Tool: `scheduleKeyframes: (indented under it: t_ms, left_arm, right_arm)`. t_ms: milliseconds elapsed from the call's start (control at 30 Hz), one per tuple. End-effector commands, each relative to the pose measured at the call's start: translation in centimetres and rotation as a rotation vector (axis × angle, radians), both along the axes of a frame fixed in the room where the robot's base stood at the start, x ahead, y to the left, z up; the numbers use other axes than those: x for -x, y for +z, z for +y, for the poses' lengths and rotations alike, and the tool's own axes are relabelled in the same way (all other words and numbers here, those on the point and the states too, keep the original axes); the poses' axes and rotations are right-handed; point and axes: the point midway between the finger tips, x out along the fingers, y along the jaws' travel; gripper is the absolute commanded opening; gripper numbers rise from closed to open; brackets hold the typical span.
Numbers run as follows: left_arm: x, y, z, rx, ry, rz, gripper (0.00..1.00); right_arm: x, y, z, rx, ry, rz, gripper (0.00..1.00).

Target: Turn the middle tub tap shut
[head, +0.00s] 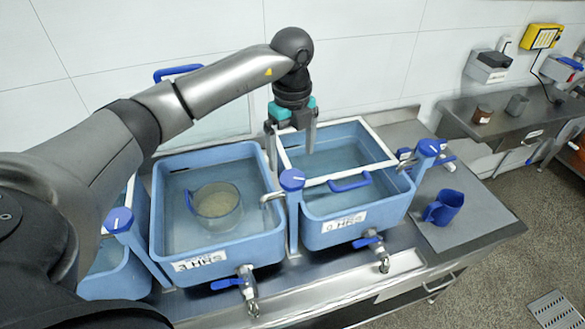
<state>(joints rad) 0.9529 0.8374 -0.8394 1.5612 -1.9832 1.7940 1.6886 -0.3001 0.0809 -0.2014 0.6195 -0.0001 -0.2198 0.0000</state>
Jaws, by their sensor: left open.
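Three blue tubs stand in a row, and the middle tub (228,247) is labelled 3 HRS. It holds water and a clear bowl (216,204) with pale contents. A blue-capped tap (292,180) with a white line on its cap stands between the middle and right tubs, its metal spout pointing left over the middle tub. A drain valve with a blue lever (226,283) is on the middle tub's front. My left gripper (291,159) is open and empty, pointing down, above or behind the tap's cap in the picture; the exact gap cannot be told. My right gripper is not in view.
The right tub (340,225), labelled 0 HRS, has a white frame (335,178) with a blue handle across it. Other blue-capped taps stand at left (119,220) and right (428,148). A blue jug (444,207) stands on the right counter. My left arm hides much of the left tub.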

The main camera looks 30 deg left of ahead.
Motion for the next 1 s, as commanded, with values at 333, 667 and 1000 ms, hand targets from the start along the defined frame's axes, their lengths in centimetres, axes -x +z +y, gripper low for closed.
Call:
scheduleKeyframes:
  t_ms: [333,667,1000]
  left_arm:
    - [0.0,-5.6,-0.1,0.002,0.001,0.002,1.0]
    - [0.0,-6.5,0.0,0.001,0.0,-0.001,1.0]
    - [0.0,-6.4,0.0,0.001,0.0,-0.001,0.72]
  right_arm:
    - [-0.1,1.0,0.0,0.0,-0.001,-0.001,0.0]
    - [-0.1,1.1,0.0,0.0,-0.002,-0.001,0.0]
    - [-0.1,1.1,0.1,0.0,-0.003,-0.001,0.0]
